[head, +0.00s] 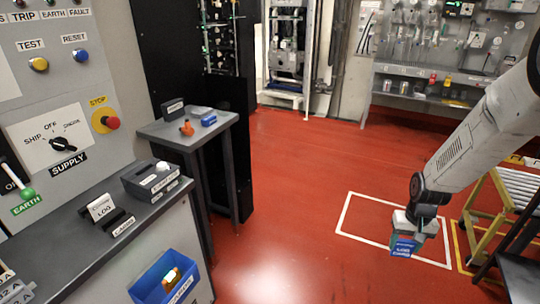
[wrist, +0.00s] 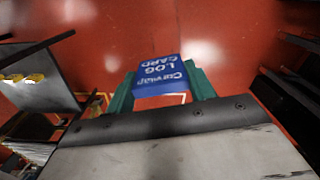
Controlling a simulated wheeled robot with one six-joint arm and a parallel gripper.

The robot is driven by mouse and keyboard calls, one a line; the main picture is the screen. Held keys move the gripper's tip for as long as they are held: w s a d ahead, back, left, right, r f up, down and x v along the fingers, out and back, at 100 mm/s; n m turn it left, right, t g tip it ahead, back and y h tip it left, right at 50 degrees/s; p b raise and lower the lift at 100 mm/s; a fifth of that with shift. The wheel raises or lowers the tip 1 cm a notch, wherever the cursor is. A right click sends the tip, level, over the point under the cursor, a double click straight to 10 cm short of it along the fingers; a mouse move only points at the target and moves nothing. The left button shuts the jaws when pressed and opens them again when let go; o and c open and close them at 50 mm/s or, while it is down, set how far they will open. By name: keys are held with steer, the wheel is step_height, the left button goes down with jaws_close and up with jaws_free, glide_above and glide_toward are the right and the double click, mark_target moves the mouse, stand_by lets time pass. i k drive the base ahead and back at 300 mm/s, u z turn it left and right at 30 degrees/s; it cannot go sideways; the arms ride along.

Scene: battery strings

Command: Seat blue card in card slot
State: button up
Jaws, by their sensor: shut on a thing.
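The blue card (wrist: 164,78), lettered "LOG CARD" in white, is between the green fingers of my gripper (wrist: 161,90) in the wrist view. The lettering is upside down there. In the head view my gripper (head: 408,228) is at the right, shut on the blue card (head: 403,246), held out over the floor. On the grey counter at the left stand a white "LOG" sign (head: 101,207) and a dark holder labelled "CARDS" (head: 119,222). A slot opening is too small to make out. My gripper is far from both.
A dark box (head: 152,182) with a white knob sits on the counter. A blue bin (head: 168,282) is on the cabinet front. A small grey table (head: 170,133) holds orange and blue items. A yellow-framed roller stand (head: 490,215) is near my arm. The red floor between is clear.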

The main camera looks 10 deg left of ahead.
mark_target(148, 183)
steer(key=z, duration=0.5)
steer(key=i, duration=1.5)
steer(key=u, duration=1.6)
